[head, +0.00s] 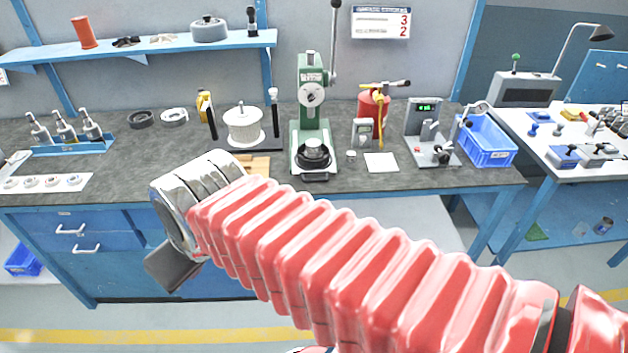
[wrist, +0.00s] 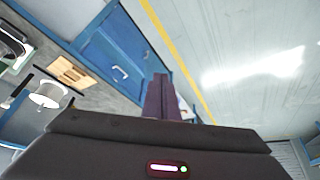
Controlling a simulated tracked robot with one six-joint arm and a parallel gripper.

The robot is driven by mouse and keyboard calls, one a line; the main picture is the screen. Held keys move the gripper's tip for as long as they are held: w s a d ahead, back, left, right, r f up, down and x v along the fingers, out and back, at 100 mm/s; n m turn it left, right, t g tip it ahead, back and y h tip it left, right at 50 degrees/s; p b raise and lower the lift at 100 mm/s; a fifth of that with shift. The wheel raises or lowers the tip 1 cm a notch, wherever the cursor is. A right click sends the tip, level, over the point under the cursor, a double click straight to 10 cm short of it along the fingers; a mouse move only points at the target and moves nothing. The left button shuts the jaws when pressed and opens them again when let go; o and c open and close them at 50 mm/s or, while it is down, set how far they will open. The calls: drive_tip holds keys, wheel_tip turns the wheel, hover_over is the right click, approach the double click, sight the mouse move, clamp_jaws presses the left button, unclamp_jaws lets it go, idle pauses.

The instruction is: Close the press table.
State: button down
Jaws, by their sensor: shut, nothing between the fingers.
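The green press (head: 311,100) stands upright on the grey workbench, with its lever raised at the right. Its table (head: 313,176) is a dark slide with a front lip at the foot of the press, near the bench's front edge. A round black piece (head: 314,153) sits above it. How far out the table stands is hard to tell. My gripper (wrist: 158,90) is shut and empty in the wrist view, over the floor in front of the blue drawers. It is left of the press and apart from it; a dark part of it shows in the head view (head: 172,267).
A white spool (head: 243,126) on a stand is left of the press, a wooden block (head: 256,165) before it. A red cylinder (head: 372,110) and a blue bin (head: 487,142) are at the right. The floor in front is clear.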

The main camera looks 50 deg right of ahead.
drive_tip(key=w+d+f+n, duration=0.2)
drive_tip(key=w+d, duration=0.3)
drive_tip(key=d, duration=0.4)
drive_tip(key=w+d+f+n, duration=0.2)
drive_tip(key=w+d, duration=0.3)
drive_tip(key=d, duration=0.5)
drive_tip(key=s+d+f+n, duration=0.1)
drive_tip(key=s+d+f, duration=0.2)
drive_tip(key=d, duration=0.9)
drive_tip(key=s+d+f+n+t+h, duration=0.1)
drive_tip(key=s+d+f, duration=0.2)
drive_tip(key=d, duration=1)
wheel_tip(320, 180, down, 2)
drive_tip(key=shift+f+n, duration=0.1)
drive_tip(key=shift+n, duration=0.2)
drive_tip(key=shift+a, duration=0.1)
